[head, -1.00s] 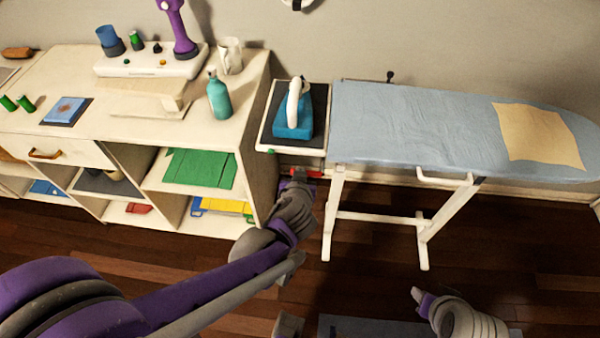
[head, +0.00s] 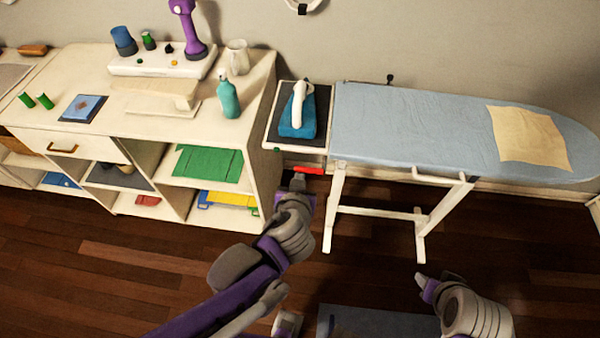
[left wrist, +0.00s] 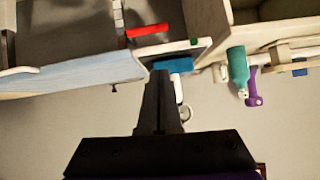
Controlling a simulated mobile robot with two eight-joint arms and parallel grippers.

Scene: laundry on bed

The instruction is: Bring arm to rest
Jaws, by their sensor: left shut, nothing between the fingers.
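My left gripper (head: 298,182) is shut and empty. In the head view it is in front of the gap between the shelf unit and the ironing board, below the iron's tray. It also shows in the left wrist view (left wrist: 160,82), fingers together, overlapping the edge of the blue iron. My left arm comes up from the bottom of the head view. My right gripper (head: 422,281) is low at the right of the head view, over the floor in front of the ironing board. Its fingertips are too small to tell whether they are apart.
A blue-topped ironing board (head: 420,125) with a tan cloth (head: 528,138) stands at the right. The iron (head: 298,115) is on its tray. A white shelf unit (head: 262,150) holds a teal bottle (head: 228,98) and folded cloths. A red object (head: 310,171) is below the tray. Wooden floor (head: 130,265) is open at left.

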